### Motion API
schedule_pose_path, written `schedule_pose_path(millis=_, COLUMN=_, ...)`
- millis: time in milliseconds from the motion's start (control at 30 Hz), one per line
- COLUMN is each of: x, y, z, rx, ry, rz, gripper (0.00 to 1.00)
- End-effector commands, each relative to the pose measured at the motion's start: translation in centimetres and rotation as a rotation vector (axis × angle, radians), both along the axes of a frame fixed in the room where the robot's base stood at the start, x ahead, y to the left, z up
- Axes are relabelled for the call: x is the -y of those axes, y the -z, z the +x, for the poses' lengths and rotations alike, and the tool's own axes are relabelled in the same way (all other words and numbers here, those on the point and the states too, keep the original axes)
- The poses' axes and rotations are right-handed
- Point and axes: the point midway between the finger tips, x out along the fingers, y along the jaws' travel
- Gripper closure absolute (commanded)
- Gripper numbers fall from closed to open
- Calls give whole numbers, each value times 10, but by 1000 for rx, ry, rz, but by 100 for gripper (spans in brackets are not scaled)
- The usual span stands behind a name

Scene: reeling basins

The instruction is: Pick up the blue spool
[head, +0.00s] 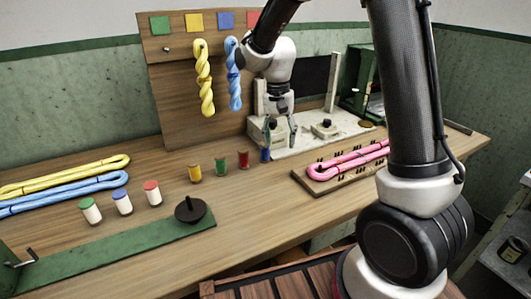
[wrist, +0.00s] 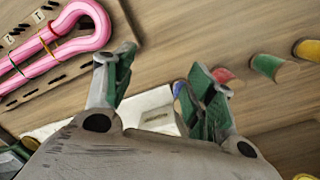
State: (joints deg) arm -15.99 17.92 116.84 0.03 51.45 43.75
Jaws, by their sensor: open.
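The blue spool (head: 265,155) stands upright on the wooden table in the head view, at the right end of a row of small coloured spools. In the wrist view only a sliver of the blue spool (wrist: 178,88) shows beside the right finger, which hides the rest. My gripper (head: 279,139) is open and empty, pointing down, just above and slightly right of the blue spool in the head view.
Red (head: 243,159), green (head: 221,164) and yellow (head: 195,173) spools stand to the left. A pale stand (head: 300,144) is close behind my gripper. A board with a pink skein (head: 350,160) lies right. Jars and a black disc (head: 190,209) are front left.

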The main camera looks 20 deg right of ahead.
Motion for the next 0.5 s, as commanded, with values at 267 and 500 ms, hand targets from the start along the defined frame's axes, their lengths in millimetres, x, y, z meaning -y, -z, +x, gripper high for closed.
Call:
schedule_pose_path(millis=267, x=-23, y=2, z=67, rx=99, ry=545, rz=-7, gripper=45)
schedule_pose_path(millis=500, x=-24, y=4, z=70, rx=110, ry=782, rz=-13, gripper=45)
